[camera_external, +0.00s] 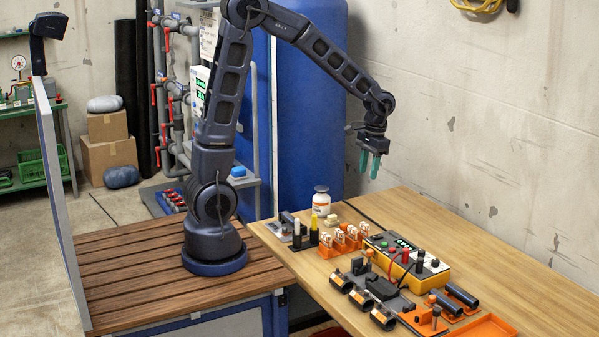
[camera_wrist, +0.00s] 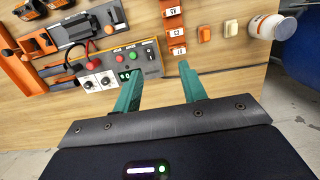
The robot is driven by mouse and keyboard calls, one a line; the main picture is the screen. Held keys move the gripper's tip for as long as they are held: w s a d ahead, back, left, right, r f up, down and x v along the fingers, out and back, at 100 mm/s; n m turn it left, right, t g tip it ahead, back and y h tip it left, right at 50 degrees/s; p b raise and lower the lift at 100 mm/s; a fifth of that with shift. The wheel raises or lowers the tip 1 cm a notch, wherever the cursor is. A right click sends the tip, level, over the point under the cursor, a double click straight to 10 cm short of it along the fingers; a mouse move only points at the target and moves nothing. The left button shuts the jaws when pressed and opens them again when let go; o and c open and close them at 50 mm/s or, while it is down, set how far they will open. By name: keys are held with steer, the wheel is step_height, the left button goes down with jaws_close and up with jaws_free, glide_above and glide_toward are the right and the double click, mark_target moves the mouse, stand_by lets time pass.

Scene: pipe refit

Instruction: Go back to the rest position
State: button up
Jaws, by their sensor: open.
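My gripper (camera_external: 370,164) has two green fingers and hangs in the air above the back of the wooden table (camera_external: 430,209), near the wall. In the wrist view my gripper (camera_wrist: 160,85) shows its fingers spread apart with nothing between them. The arm rises from its round base and bends over the table at a raised elbow. No object touches the fingers in either view.
A yellow control box (camera_external: 432,272), an orange rack (camera_external: 340,240) with labelled slots, a white jar (camera_external: 321,201), black pipe fittings (camera_external: 362,297) and an orange tray (camera_external: 482,327) stand on the table. A blue tank (camera_external: 310,90) stands behind. The table's right back part is clear.

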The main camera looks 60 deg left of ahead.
steer(key=s+a+r+t, duration=0.3)
steer(key=s+r, duration=0.4)
steer(key=s, duration=0.5)
steer(key=s+a+r+t, duration=0.3)
steer(key=s+a+r, duration=0.3)
steer(key=s, duration=0.6)
steer(key=shift+v, duration=0.85)
